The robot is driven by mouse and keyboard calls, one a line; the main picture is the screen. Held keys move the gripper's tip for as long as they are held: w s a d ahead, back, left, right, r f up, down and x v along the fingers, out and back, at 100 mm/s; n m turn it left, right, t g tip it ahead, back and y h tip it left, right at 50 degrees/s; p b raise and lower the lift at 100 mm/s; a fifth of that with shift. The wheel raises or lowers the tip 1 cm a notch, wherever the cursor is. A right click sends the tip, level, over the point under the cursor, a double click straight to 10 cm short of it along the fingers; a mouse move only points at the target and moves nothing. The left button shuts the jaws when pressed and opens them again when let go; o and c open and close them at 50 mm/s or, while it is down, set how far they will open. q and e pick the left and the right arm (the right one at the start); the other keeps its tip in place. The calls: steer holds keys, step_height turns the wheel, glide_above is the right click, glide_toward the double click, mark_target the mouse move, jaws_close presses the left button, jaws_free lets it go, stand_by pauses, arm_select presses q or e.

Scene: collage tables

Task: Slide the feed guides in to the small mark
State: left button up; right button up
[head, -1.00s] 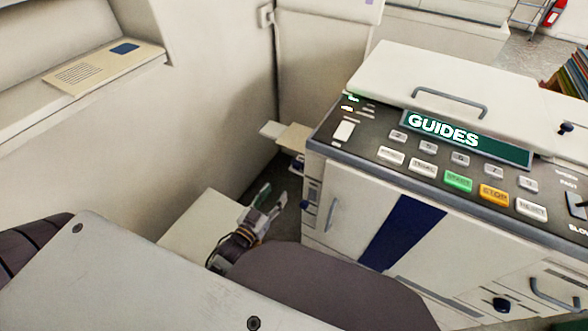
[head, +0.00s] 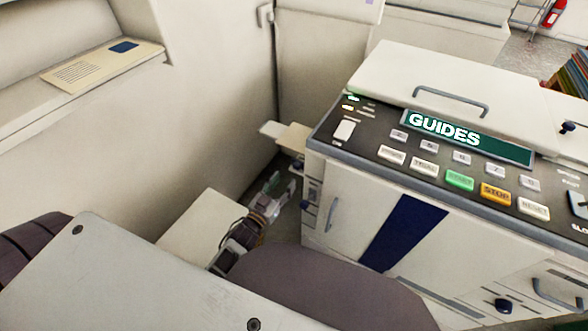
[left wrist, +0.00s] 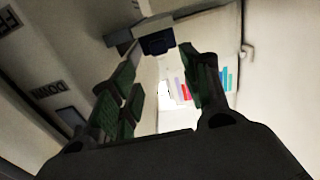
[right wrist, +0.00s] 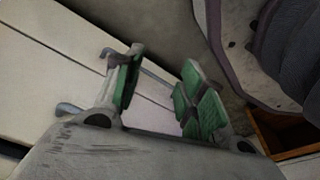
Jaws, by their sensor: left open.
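The copier-like machine (head: 375,205) stands at the right in the head view, its panel display (head: 465,137) reading GUIDES. A pale feed tray (head: 291,137) juts from its left side; I cannot make out the guides or the small mark there. My left gripper (head: 274,194) is below that tray, open and empty. In the left wrist view its green-padded fingers (left wrist: 158,72) are apart below a dark blue block (left wrist: 157,43) on a grey bar, which I cannot name for sure. My right gripper (right wrist: 160,88) shows only in the right wrist view, open and empty, over pale drawer fronts.
A pale lower surface (head: 205,230) lies left of my left gripper. A wall ledge holds a printed sheet (head: 100,66). In the left wrist view, a machine side with a DOWN label (left wrist: 48,89) is close on the left. A narrow floor gap separates wall and machine.

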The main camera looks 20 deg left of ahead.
mark_target(296, 166)
arm_select(q)
steer(key=shift+w+d+b, duration=0.15)
steer(key=shift+w, duration=0.95)
steer(key=shift+w+d+b, duration=0.15)
steer(key=shift+w, duration=0.9)
steer(key=shift+w+d, duration=0.2)
steer(key=shift+w, duration=1.7)
arm_select(e)
steer(key=shift+w+a+r, duration=0.25)
steer(key=shift+a+r, duration=0.05)
steer(key=shift+r, duration=0.4)
steer(key=shift+w+a+r, duration=0.25)
steer(key=shift+r, duration=0.45)
arm_select(q)
jaws_close()
